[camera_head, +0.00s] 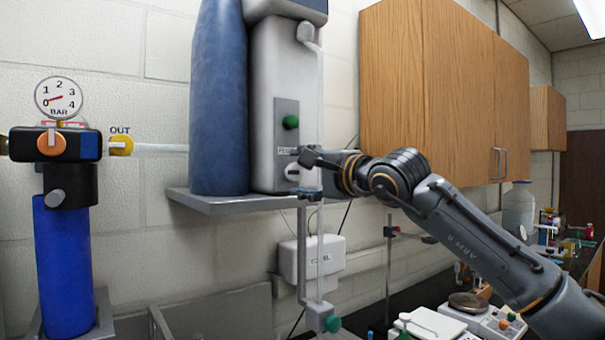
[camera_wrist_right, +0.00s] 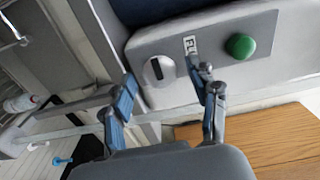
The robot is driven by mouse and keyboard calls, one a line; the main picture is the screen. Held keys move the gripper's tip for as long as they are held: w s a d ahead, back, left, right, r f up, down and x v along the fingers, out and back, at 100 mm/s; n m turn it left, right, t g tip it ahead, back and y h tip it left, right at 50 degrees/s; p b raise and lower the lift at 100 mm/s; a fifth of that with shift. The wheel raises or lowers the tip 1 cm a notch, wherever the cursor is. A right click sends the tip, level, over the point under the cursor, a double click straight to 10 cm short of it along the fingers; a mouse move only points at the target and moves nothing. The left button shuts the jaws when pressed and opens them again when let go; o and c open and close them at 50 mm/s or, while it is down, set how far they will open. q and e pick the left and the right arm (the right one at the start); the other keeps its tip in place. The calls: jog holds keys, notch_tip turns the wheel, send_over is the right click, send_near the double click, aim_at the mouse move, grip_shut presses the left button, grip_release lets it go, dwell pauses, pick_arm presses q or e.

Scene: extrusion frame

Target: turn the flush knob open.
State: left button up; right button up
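The flush knob (camera_head: 292,172) is a small pale round knob low on the grey panel (camera_head: 286,107) of the white dispenser unit. In the right wrist view the knob (camera_wrist_right: 158,71) shows a dark slot and lies just beyond and between the two fingers. My right gripper (camera_head: 309,175) is just right of the knob in the head view. Its fingers stand apart with nothing between them in the right wrist view (camera_wrist_right: 165,92). The knob looks clear of both fingers, though the exact gap is hard to tell. My left gripper is not in view.
A green button (camera_head: 291,122) sits above the knob on the panel. A tall blue cylinder (camera_head: 218,100) stands left of the unit on a grey shelf (camera_head: 235,204). A wooden cabinet (camera_head: 440,90) is close on the right. A vertical pipe with a green tip (camera_head: 332,323) hangs below.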

jog(key=v, duration=1.2)
dwell(0.4)
